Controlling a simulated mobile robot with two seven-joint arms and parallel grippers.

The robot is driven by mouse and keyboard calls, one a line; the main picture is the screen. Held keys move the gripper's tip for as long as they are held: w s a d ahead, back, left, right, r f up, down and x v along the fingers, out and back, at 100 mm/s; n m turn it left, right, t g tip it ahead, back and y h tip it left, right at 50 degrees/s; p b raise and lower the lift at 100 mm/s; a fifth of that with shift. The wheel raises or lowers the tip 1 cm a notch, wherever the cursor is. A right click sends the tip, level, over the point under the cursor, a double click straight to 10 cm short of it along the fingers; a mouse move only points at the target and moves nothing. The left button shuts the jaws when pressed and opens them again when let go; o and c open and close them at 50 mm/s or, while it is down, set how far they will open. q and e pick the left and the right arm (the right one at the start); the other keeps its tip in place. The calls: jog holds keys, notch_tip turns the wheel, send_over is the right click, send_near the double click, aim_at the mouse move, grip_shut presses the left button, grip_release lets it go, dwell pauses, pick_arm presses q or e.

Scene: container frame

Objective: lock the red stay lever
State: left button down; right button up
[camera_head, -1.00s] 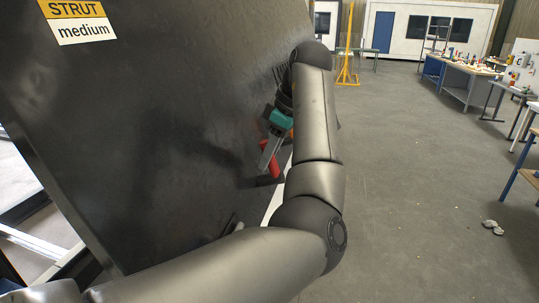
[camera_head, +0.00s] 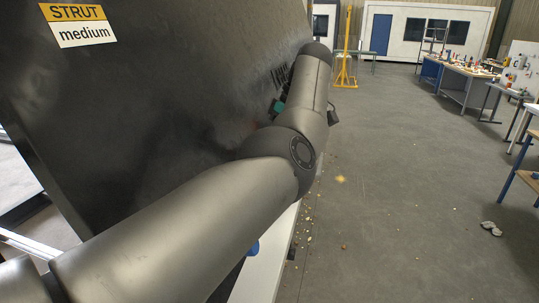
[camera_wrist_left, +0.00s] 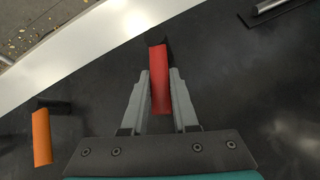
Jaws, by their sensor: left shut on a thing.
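The red stay lever (camera_wrist_left: 158,78) stands out from a dark panel in the left wrist view. My left gripper (camera_wrist_left: 159,88) has its two grey fingers on either side of the lever and is shut on it. In the head view my left arm hides the lever and the fingers; only a bit of the teal gripper body (camera_head: 279,107) shows beside the dark panel (camera_head: 160,120). My right gripper is not in view.
An orange handle (camera_wrist_left: 41,137) sticks out left of the lever. A metal rod (camera_wrist_left: 270,6) lies at the upper right of the wrist view. A white edge strip (camera_head: 265,262) borders the panel. Yellowish crumbs (camera_head: 340,180) lie on the open floor. Workbenches (camera_head: 465,85) stand at the far right.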

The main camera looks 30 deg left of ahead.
pick_arm(q)
jog(key=shift+w+g, duration=0.2)
jog(key=shift+g, duration=0.1)
dwell(0.4)
jog(key=c, duration=0.7)
grip_release()
jog(key=shift+a, duration=0.15)
